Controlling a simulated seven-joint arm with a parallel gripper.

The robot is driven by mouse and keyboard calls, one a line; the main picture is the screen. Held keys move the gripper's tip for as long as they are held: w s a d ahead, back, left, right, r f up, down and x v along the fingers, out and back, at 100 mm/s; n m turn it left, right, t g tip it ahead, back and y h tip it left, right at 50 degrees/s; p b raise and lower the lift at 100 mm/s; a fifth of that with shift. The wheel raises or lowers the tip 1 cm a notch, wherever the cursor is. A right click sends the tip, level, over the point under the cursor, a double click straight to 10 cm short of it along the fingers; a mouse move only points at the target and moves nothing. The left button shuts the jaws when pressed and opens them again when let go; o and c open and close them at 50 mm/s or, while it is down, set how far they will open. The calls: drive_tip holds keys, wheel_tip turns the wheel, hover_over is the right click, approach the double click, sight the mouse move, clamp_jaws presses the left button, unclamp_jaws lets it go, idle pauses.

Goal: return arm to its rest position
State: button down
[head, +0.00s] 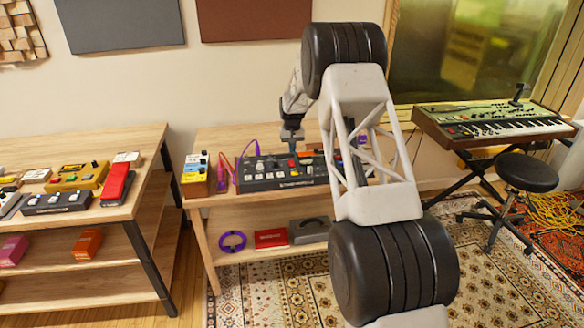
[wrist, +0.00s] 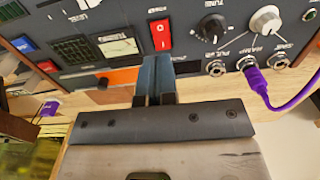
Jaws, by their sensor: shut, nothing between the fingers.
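In the wrist view my gripper (wrist: 155,70) is shut with nothing between its fingers. Its fingertips show in front of a dark panel (wrist: 110,70) with a red switch (wrist: 160,35), knobs and jacks. I cannot tell whether they touch the panel. In the head view my gripper (head: 291,135) points down over the black mixer-like unit (head: 268,182) on the wooden table. My arm rises large in the centre and hides part of the unit and the table's right side.
A purple cable (wrist: 268,92) is plugged into a jack on the panel. A shelf with pedals (head: 150,218) stands at left. A keyboard (head: 490,122) and a stool (head: 526,173) are at right.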

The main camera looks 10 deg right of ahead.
drive_tip(key=shift+r, duration=0.1)
idle(0.3)
drive_tip(key=s+a+r+t, duration=0.1)
drive_tip(key=s+r, duration=1.2)
drive_tip(key=s, duration=0.4)
drive_tip(key=s+r, duration=1.4)
drive_tip(key=s, duration=0.3)
drive_tip(key=s+f+t, duration=0.1)
drive_tip(key=s+f, duration=0.1)
drive_tip(key=s, duration=3.8)
drive_tip(key=shift+s+a+f+t, duration=0.15)
drive_tip(key=shift+a+t, duration=0.15)
